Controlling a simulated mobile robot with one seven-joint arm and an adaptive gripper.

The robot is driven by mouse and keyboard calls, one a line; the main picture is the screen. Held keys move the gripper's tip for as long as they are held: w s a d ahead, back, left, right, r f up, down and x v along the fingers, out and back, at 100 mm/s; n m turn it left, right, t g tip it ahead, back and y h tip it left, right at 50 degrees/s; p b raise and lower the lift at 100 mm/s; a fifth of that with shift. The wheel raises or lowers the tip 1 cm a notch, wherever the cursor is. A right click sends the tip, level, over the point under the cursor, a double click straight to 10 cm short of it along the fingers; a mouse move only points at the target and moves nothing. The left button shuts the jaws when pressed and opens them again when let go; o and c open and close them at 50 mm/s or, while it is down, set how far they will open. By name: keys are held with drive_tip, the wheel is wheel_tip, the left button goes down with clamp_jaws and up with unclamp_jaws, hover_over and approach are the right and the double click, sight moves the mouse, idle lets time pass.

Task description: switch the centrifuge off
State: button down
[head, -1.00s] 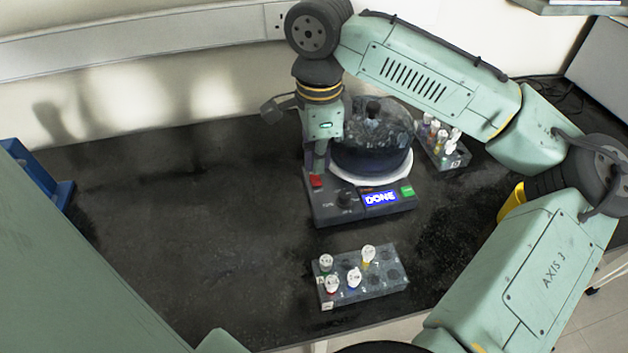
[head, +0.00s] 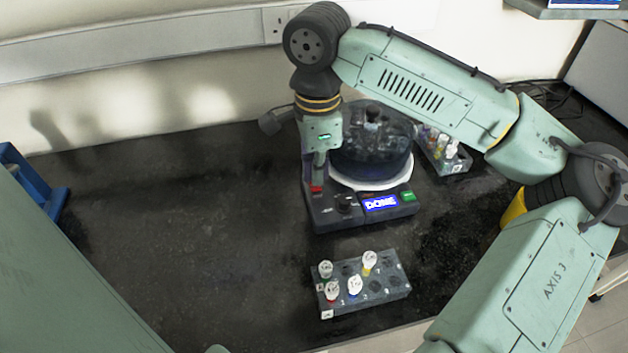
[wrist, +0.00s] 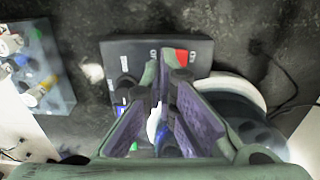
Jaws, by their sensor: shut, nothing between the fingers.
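The centrifuge (head: 330,213) stands on the dark bench, with a dark, see-through domed lid (head: 370,140) over a white rim. Its front panel has a blue display reading DONE (head: 381,203), a green button (head: 408,196), a black knob (head: 344,202) and a red switch (head: 317,188) at the left. The switch also shows in the wrist view (wrist: 182,56), close by the fingertips. My gripper (head: 318,180) is shut and empty, pointing down at the red switch. In the wrist view its fingers (wrist: 170,68) cover part of the panel. I cannot tell whether they touch the switch.
A grey rack (head: 372,292) with several capped tubes stands in front of the centrifuge. Another tube rack (head: 446,158) stands behind it at the right. A blue object (head: 35,185) is at the far left. The bench left of the centrifuge is clear.

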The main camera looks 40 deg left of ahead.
drive_tip(key=shift+f+b, duration=0.65)
drive_tip(key=shift+f, duration=0.6)
idle(1.0)
drive_tip(key=shift+r, duration=0.1)
wheel_tip(320, 180, up, 5)
drive_tip(key=p, duration=0.5)
drive_tip(key=shift+d, duration=0.15)
idle(0.5)
